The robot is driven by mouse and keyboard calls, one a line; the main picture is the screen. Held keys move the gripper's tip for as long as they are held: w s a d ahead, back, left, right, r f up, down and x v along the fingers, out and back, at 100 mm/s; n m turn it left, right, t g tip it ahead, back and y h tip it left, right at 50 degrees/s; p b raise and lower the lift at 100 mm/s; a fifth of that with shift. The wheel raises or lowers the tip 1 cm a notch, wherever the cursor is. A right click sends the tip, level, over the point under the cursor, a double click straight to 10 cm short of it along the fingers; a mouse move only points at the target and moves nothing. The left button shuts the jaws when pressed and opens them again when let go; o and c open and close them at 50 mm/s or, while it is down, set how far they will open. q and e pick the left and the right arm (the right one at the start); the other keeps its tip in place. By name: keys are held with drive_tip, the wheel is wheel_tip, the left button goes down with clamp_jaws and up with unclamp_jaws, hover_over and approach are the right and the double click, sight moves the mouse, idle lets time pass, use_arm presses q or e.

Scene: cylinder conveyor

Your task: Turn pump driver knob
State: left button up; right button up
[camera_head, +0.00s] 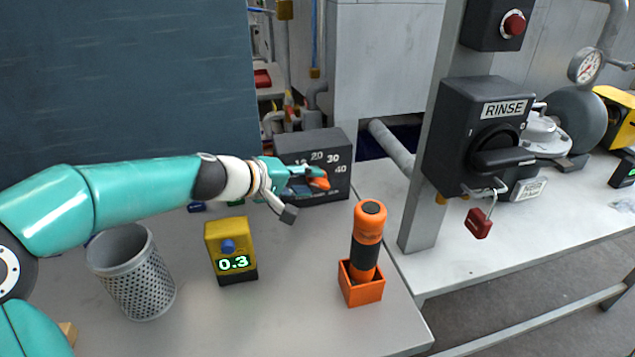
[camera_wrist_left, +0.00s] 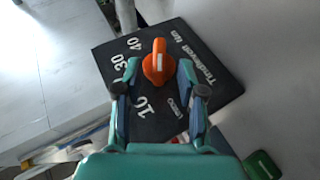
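The pump driver is a dark box (camera_head: 339,185) with a dial marked in numbers up to 40, at the back of the bench. It also fills the middle of the left wrist view (camera_wrist_left: 222,87). Its orange knob (camera_head: 319,183) shows between the fingers in the wrist view (camera_wrist_left: 157,63). My left gripper (camera_head: 307,180) reaches the dial face from the left. In the wrist view its fingers (camera_wrist_left: 158,66) are apart, one on each side of the knob, with gaps visible. Whether either fingertip touches it is unclear. The lower dial is partly hidden by the gripper. My right gripper is not in view.
A yellow meter (camera_head: 229,240) reading 0.3, a perforated metal cup (camera_head: 140,278) and an orange-handled tool in an orange holder (camera_head: 361,284) stand nearer on the bench. A grey post with a RINSE switch box (camera_head: 460,125) stands at right.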

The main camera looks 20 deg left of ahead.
use_arm(q)
drive_tip(key=shift+x, duration=1.35)
drive_tip(key=shift+c, duration=0.2)
clamp_jaws()
